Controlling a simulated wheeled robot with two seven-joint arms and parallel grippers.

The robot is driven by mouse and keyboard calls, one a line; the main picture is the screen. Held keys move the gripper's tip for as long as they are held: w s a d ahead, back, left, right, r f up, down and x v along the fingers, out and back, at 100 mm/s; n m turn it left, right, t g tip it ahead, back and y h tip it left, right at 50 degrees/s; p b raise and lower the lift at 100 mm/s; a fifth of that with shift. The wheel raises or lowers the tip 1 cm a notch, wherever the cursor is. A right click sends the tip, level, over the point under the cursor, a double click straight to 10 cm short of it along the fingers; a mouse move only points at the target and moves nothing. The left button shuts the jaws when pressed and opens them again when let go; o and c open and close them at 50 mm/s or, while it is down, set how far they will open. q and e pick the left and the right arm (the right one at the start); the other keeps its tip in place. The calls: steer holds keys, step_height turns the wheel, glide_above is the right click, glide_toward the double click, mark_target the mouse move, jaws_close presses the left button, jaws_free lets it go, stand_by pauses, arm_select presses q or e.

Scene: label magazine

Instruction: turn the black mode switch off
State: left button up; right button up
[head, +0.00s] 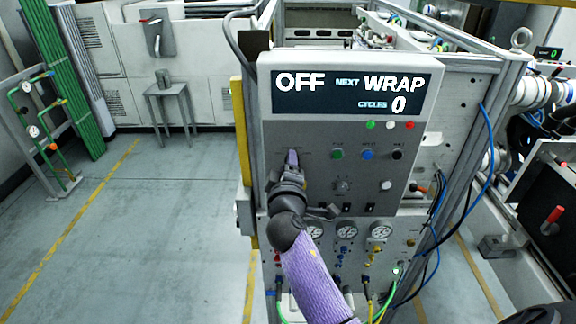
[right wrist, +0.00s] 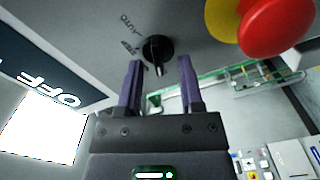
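The black mode switch (right wrist: 157,49) is a round knob with a raised grip on the grey control panel (head: 410,165). In the right wrist view it sits at top centre, with small printed labels to its left. My right gripper (head: 292,157) is at the left part of the panel and hides the switch in the head view. Its two purple fingers (right wrist: 161,70) are open, one on each side of the knob's grip, with gaps visible. The display (head: 347,93) above reads OFF, NEXT WRAP, CYCLES 0. My left gripper is not in view.
A red mushroom button (right wrist: 278,25) on a yellow base stands out close to the switch. Green, blue and black buttons (head: 367,155) are right of my gripper. Gauges (head: 346,230) and hoses are below. Open floor (head: 150,220) lies to the left.

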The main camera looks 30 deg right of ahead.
steer(key=shift+s+a, duration=0.1)
steer(key=v, duration=0.9)
steer(key=shift+s+a+b, duration=0.2)
steer(key=shift+s+b, duration=0.1)
steer(key=shift+b, duration=0.15)
